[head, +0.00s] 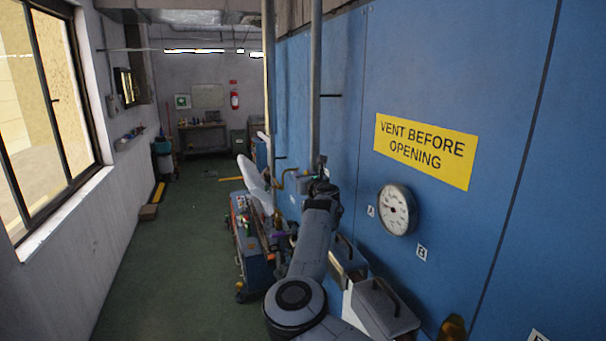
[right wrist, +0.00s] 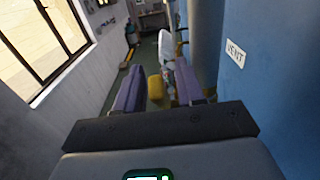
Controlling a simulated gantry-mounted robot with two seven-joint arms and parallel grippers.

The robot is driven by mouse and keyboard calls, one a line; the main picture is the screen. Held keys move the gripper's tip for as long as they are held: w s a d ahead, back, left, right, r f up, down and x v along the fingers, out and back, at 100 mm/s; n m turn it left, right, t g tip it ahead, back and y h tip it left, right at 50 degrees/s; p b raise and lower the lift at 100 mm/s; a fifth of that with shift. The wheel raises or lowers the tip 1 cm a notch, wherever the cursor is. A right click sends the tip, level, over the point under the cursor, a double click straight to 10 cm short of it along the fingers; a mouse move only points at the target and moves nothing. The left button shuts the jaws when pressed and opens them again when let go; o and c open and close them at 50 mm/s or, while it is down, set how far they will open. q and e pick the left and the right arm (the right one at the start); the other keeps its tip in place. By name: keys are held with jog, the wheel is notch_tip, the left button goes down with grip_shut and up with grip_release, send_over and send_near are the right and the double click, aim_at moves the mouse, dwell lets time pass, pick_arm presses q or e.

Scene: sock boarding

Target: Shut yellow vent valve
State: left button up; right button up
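In the right wrist view, a yellow handle-like piece (right wrist: 155,88), which may be the vent valve's handle, shows between the two purple fingers of my right gripper (right wrist: 160,72). The fingers are apart, with gaps beside the yellow piece; I cannot tell how far beyond the fingertips it lies. In the head view my right gripper (head: 317,172) is small and dark, close to the blue wall by the grey pipes. A thin yellowish pipe (head: 281,180) shows just left of it. The valve itself is not clear there, partly hidden by my arm. My left gripper is not in view.
The blue wall (head: 450,80) runs along the right, with a yellow sign (head: 425,151), a round gauge (head: 397,209) and a VENT label (right wrist: 235,53). A cluttered blue cart (head: 252,255) stands left of my arm. Green floor (head: 170,270) is clear further left.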

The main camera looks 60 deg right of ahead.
jog(key=shift+w+d, duration=0.25)
jog(key=shift+c, duration=0.3)
grip_shut()
